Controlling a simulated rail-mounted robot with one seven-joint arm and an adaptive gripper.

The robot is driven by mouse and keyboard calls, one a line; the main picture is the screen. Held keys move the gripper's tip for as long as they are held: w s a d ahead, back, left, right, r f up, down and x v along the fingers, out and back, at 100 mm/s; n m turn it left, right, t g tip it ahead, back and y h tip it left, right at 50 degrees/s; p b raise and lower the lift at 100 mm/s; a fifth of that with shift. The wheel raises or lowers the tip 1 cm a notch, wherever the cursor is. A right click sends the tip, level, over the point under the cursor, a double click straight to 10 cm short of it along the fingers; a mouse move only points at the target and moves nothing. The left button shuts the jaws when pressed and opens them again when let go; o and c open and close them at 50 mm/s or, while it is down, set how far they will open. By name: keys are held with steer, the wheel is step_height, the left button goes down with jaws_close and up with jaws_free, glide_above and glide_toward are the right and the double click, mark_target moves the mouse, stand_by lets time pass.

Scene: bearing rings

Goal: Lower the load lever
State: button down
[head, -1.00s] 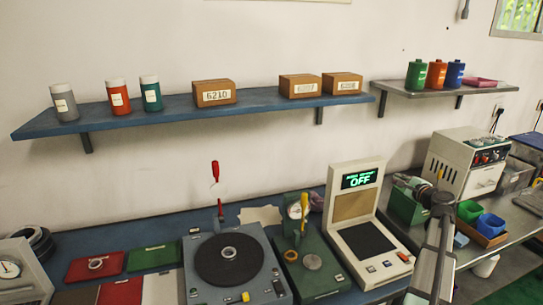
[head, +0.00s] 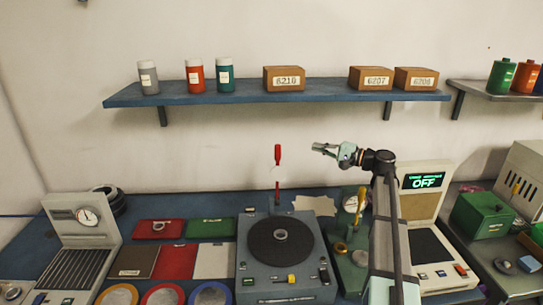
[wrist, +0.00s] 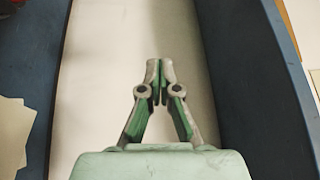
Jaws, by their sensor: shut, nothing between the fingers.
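A lever with a red handle (head: 277,154) stands upright at the back of the grey machine (head: 252,282) with a black round plate (head: 281,254). A second lever with a yellow handle (head: 362,197) rises from the green device (head: 352,275) to its right. The frames do not label either one as the load lever. My gripper (head: 314,149) is raised in front of the wall, to the right of the red handle and apart from it, pointing left. In the wrist view my gripper (wrist: 160,72) is shut and empty, and neither lever shows there.
A blue shelf (head: 240,97) with several bottles and boxes runs above my gripper. A console (head: 425,182) reading OFF stands right of my arm. Red and green trays (head: 158,229) and a gauge stand (head: 87,216) are on the left.

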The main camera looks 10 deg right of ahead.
steer(key=a, duration=0.1)
steer(key=a+f+n+g, duration=0.1)
steer(key=shift+w+a, duration=0.2)
steer(key=shift+a, duration=0.15)
steer(key=shift+r, duration=0.1)
steer(key=p+x, duration=0.4)
steer(key=x, duration=0.6)
steer(key=s, duration=0.2)
steer(key=s+a+p, duration=0.1)
steer(key=s, duration=0.1)
steer(key=shift+r, duration=0.15)
steer(key=shift+a, duration=0.15)
